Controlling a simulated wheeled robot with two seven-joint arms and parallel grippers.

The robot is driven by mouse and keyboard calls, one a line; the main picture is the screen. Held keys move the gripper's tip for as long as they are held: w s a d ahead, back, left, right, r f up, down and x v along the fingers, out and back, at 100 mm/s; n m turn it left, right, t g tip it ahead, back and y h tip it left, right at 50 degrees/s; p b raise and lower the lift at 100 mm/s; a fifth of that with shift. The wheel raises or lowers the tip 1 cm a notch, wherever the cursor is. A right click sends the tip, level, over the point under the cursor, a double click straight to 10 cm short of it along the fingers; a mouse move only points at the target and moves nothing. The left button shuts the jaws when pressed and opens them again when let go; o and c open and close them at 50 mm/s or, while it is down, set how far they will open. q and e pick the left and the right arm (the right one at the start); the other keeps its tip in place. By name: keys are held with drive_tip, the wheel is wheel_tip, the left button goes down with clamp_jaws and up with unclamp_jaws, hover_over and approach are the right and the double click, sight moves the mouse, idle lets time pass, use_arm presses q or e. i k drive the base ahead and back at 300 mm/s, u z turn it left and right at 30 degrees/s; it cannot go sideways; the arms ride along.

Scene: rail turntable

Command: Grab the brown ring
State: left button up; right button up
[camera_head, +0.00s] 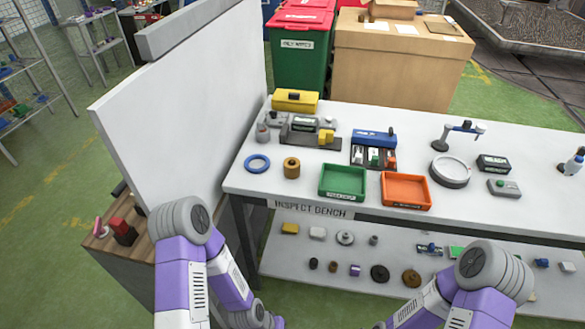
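A brown ring (291,168) stands on the white top of the inspection bench (237,180), near its front left part. It looks like a short, thick cylinder with a hole in its top. A flat blue ring (257,163) lies just to its left, apart from it. A brown round part (411,278) also lies on the lower shelf; its exact shape is too small to tell. My two arms show at the bottom of the picture, below the bench top. Neither gripper is in view, and no arm touches the brown ring.
A green tray (343,195) and an orange tray (405,204) stand right of the brown ring. A fixture with a yellow block (296,101) stands behind it. A tall white panel (180,100) rises left of the bench. Several small parts lie on the lower shelf (300,258).

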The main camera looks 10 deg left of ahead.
sight(292, 168)
drive_tip(key=z, duration=1.2)
drive_tip(key=i, duration=0.65)
drive_tip(key=u, duration=2.85)
